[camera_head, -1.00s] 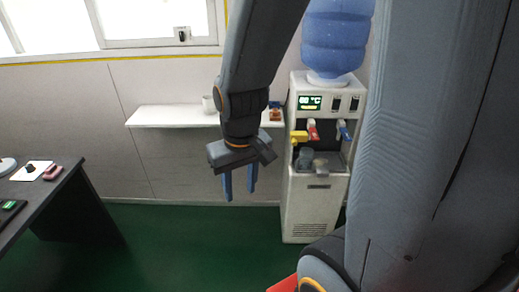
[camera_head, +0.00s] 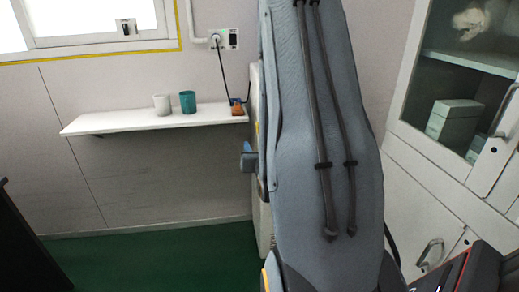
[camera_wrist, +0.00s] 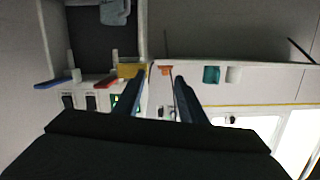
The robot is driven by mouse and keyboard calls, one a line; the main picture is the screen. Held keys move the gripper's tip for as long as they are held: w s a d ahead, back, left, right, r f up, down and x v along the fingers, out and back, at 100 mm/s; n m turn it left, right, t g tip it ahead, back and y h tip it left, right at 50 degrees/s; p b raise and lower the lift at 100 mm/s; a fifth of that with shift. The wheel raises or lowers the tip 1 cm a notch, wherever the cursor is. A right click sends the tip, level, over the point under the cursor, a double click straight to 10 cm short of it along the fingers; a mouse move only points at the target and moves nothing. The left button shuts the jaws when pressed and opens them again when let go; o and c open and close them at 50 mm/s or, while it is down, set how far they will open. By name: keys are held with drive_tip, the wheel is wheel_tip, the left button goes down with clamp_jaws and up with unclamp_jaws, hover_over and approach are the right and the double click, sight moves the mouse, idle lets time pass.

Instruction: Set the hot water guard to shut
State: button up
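The hot water guard (camera_wrist: 129,70) is a yellow piece on the water dispenser's front, beside the red tap (camera_wrist: 106,83) in the upside-down wrist view. I cannot tell whether it is open or shut. The blue tap (camera_wrist: 52,82) is farther left. My gripper (camera_wrist: 158,80) has its two blue fingers apart with nothing between them. The left fingertip appears close to the guard in the picture; I see no clear contact. In the head view my arm hides most of the dispenser (camera_head: 260,225), leaving only a strip of its side.
A white wall shelf (camera_head: 150,122) left of the dispenser holds a white cup (camera_head: 161,104), a teal cup (camera_head: 187,101) and a small orange item (camera_head: 238,109). A cord runs from the socket (camera_head: 232,38). A glass-door cabinet (camera_head: 455,130) stands close on the right.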

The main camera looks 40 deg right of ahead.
drive_tip(key=w+d+m+t+h+b, duration=0.1)
drive_tip(key=w+d+h+b, duration=0.1)
drive_tip(key=w+d+b, duration=0.2)
drive_tip(key=shift+w+d+b, duration=0.35)
drive_tip(key=shift+d+b, duration=0.5)
drive_tip(key=shift+d, duration=0.75)
drive_tip(key=shift+c, duration=0.3)
clamp_jaws()
